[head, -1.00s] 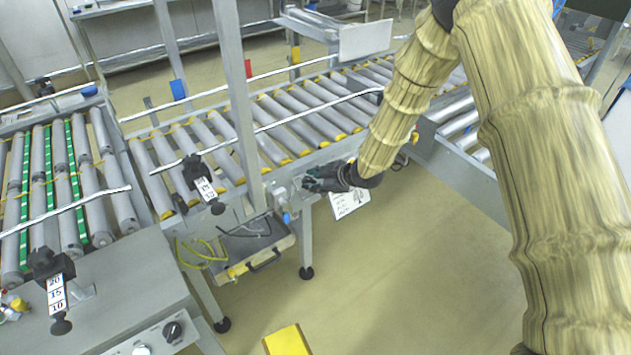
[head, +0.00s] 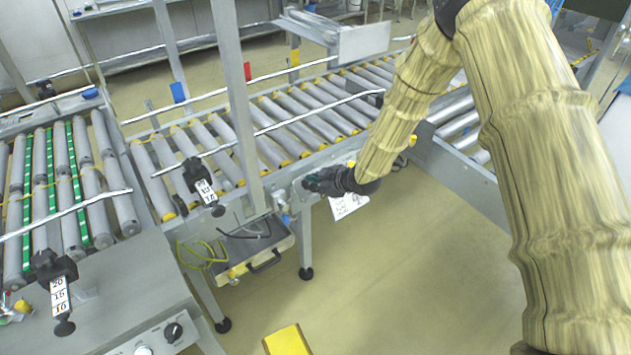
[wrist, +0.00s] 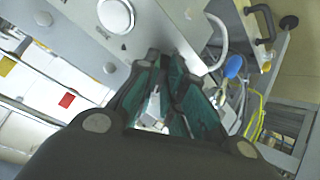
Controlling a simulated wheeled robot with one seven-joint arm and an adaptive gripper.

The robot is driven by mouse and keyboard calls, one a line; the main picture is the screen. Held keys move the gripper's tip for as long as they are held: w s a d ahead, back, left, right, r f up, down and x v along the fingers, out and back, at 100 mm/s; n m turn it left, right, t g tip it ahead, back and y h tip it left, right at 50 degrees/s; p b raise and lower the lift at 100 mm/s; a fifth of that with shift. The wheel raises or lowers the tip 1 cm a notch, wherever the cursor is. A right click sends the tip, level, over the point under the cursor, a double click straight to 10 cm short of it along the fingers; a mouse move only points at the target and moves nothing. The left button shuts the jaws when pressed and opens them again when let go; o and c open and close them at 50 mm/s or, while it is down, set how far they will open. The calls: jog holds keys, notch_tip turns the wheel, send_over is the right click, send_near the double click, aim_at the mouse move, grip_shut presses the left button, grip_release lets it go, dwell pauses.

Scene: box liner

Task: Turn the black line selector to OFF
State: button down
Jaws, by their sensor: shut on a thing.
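My gripper (head: 312,184) is at a grey control panel (head: 297,190) on the side of the middle roller conveyor. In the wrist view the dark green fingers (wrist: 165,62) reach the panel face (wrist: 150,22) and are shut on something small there. The fingers hide nearly all of it; by its place it is the black line selector, and its pointing direction cannot be seen. A round white button (wrist: 115,15) is on the same panel, apart from the fingers. Another black knob (head: 174,332) is on the nearer left station, far from my gripper.
A tray with a black handle (head: 263,262) and yellow cables (head: 200,258) hang under the conveyor. A blue fitting (wrist: 233,66) and a grey conduit are close beside the fingers. A white tag (head: 345,207) hangs behind my gripper.

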jog(key=m+t+p, duration=0.1)
jog(key=m, duration=0.4)
jog(key=shift+a+r+h, duration=0.1)
jog(key=shift+a+h, duration=0.05)
jog(key=shift+h, duration=0.15)
jog(key=shift+m+p, duration=0.45)
jog(key=shift+m, duration=0.45)
jog(key=c, duration=1.5)
grip_release()
jog(key=shift+a, duration=0.1)
jog(key=v, duration=1.1)
jog(key=shift+s, duration=0.5)
